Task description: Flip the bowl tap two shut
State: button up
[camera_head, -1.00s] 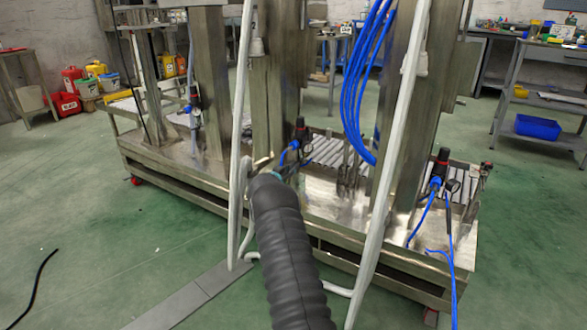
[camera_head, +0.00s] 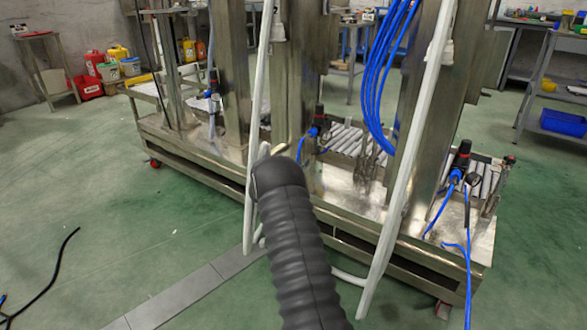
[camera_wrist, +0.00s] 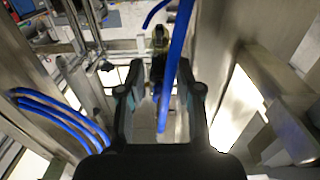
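My gripper (camera_wrist: 163,100) is open in the wrist view, its two dark fingers spread apart. A blue hose (camera_wrist: 176,65) runs across the gap between them. A small dark and yellowish fitting (camera_wrist: 159,45) stands beyond the fingertips; I cannot tell whether it is the bowl tap. In the head view, the middle air unit (camera_head: 318,121), with a black knob and red band, stands on the metal frame just beyond my arm. Similar units stand at left (camera_head: 213,84) and right (camera_head: 460,160). No tap lever can be made out. My arm hides the gripper in the head view.
A steel frame (camera_head: 345,225) with tall posts spans the view. White hoses (camera_head: 409,160) and a blue hose bundle (camera_head: 374,85) hang close to my arm. More blue hoses (camera_wrist: 60,112) lie left in the wrist view. Green floor (camera_head: 130,225) at left is mostly clear.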

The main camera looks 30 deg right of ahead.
jog(key=shift+v, duration=2.3)
jog(key=shift+f, duration=0.1)
